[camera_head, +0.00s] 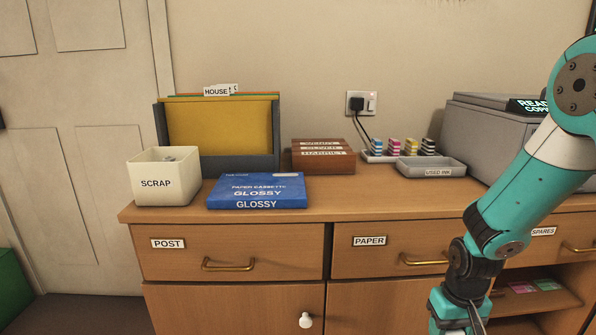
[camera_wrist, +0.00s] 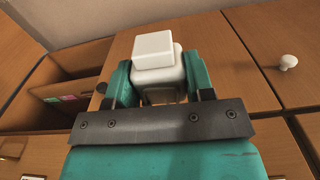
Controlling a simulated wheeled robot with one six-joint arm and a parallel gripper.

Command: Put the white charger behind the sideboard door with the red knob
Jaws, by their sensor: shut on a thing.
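The white charger (camera_wrist: 153,50) is a small white block between the two teal fingers of my gripper (camera_wrist: 158,80) in the wrist view. My gripper is shut on it, in front of the sideboard's middle door (camera_wrist: 205,40), which looks shut. The sideboard (camera_head: 230,245) fills the lower head view. There my arm reaches down its front at the right, and the fingertips and charger are out of frame.
Another door has a white knob (camera_head: 306,320), also in the wrist view (camera_wrist: 288,62). An open shelf (camera_head: 535,300) holds pink and green packs. Drawers with brass handles (camera_head: 228,266) look shut. A scrap box (camera_head: 162,178), blue paper cassette (camera_head: 257,190) and printer (camera_head: 480,125) stand on top.

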